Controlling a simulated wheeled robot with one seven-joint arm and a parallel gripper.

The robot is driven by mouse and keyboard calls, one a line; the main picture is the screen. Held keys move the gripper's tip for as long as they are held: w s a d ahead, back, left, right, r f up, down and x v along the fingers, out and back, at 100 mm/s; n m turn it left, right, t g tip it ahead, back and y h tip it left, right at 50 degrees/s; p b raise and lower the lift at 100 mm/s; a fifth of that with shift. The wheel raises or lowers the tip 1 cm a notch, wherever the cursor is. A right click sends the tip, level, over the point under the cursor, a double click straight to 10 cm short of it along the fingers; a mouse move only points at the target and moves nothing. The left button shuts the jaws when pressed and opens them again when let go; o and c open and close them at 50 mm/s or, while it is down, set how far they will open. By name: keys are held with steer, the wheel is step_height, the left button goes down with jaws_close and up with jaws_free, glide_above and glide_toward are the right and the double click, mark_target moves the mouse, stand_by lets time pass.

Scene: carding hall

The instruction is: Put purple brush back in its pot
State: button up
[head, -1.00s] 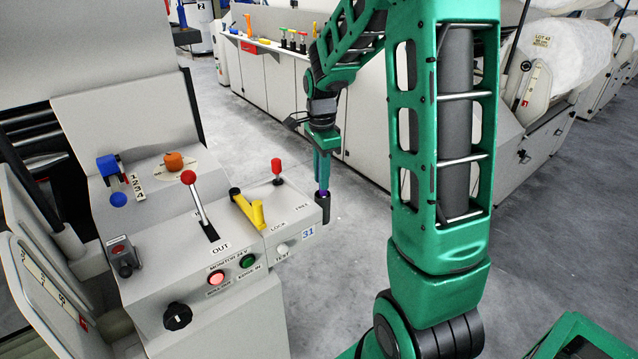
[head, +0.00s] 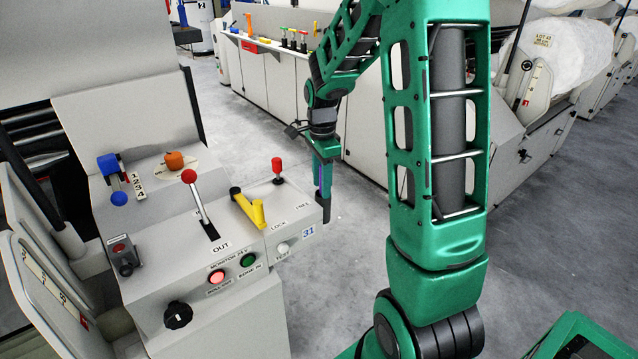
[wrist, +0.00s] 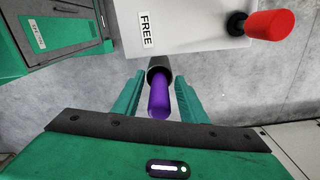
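The grey console (head: 200,270) is close on the left of my gripper. It carries a red-knobbed lever (head: 189,177), a yellow handle (head: 256,212) and a smaller red knob (head: 277,166), also near the fingers in the wrist view (wrist: 268,24).

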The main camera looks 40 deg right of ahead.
step_height(320, 180, up, 12)
steer(key=shift+f, duration=0.25)
steer(key=shift+r, duration=0.25)
steer(key=shift+s+r, duration=0.15)
steer(key=shift+s, duration=0.1)
steer(key=s+a+f+n, duration=0.1)
steer(key=s+n, duration=0.6)
steer(key=s, duration=0.7)
steer(key=s+a+f+n, duration=0.1)
steer(key=s+f+n, duration=0.2)
steer(key=s+n, duration=0.4)
steer(key=s, duration=0.7)
steer(key=shift+a, duration=0.4)
